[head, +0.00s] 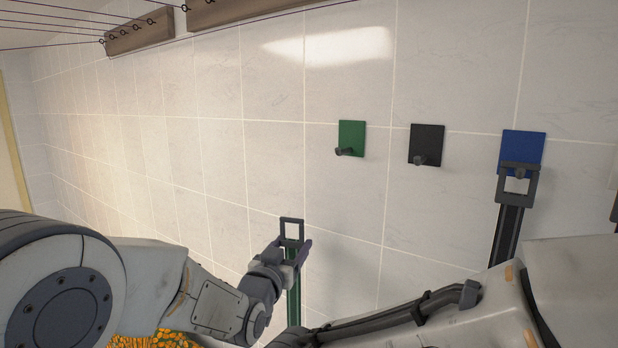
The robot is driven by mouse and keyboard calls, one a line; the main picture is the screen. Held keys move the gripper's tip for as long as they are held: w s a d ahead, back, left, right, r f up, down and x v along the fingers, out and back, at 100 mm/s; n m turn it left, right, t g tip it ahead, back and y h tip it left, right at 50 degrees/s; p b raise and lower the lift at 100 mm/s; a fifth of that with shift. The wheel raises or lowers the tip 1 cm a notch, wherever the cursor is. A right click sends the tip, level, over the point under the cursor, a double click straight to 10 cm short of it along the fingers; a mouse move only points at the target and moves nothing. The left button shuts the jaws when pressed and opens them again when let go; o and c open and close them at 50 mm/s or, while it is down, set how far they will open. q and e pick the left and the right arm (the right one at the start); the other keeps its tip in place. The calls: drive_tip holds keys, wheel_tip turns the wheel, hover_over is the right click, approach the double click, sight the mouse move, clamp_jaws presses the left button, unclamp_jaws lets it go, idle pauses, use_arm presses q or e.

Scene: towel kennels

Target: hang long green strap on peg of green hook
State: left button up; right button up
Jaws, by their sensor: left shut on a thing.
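The green hook (352,136) is a green plate on the tiled wall with a short dark peg (344,152) sticking out; the peg is bare. My left gripper (297,253) is shut on the long green strap (293,302), just under the dark square loop (291,228) at its top end. The loop stands upright above the fingers, below and left of the green hook and apart from it. The strap hangs down from the gripper, and its lower end is hidden by my arms. My right gripper does not show.
To the right, a black hook (426,144) has an empty peg. A blue hook (522,148) holds a black strap (508,232) by its grey loop. Wooden blocks (139,36) with lines strung from them are at the top left. Orange material (160,340) lies at the bottom left. The wall around the green hook is clear.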

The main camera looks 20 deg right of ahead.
use_arm(q)
drive_tip(key=s+d+r+m+g+h+p, duration=0.1)
drive_tip(key=s+r+m+g+h, duration=0.1)
drive_tip(key=s+r, duration=0.45)
drive_tip(key=s+r+m+g+h+p, duration=0.1)
drive_tip(key=s+r+m+g+h, duration=0.15)
drive_tip(key=r, duration=0.75)
drive_tip(key=shift+n+t, duration=0.25)
drive_tip(key=shift+n, duration=0.2)
drive_tip(key=shift+r+x, duration=0.2)
drive_tip(key=shift+x, duration=2.05)
drive_tip(key=shift+s, duration=0.1)
drive_tip(key=shift+r, duration=0.1)
drive_tip(key=shift+d, duration=0.2)
drive_tip(key=shift+p+x, duration=0.35)
drive_tip(key=shift+x, duration=0.85)
drive_tip(key=shift+p+x, duration=0.35)
drive_tip(key=shift+x, duration=0.85)
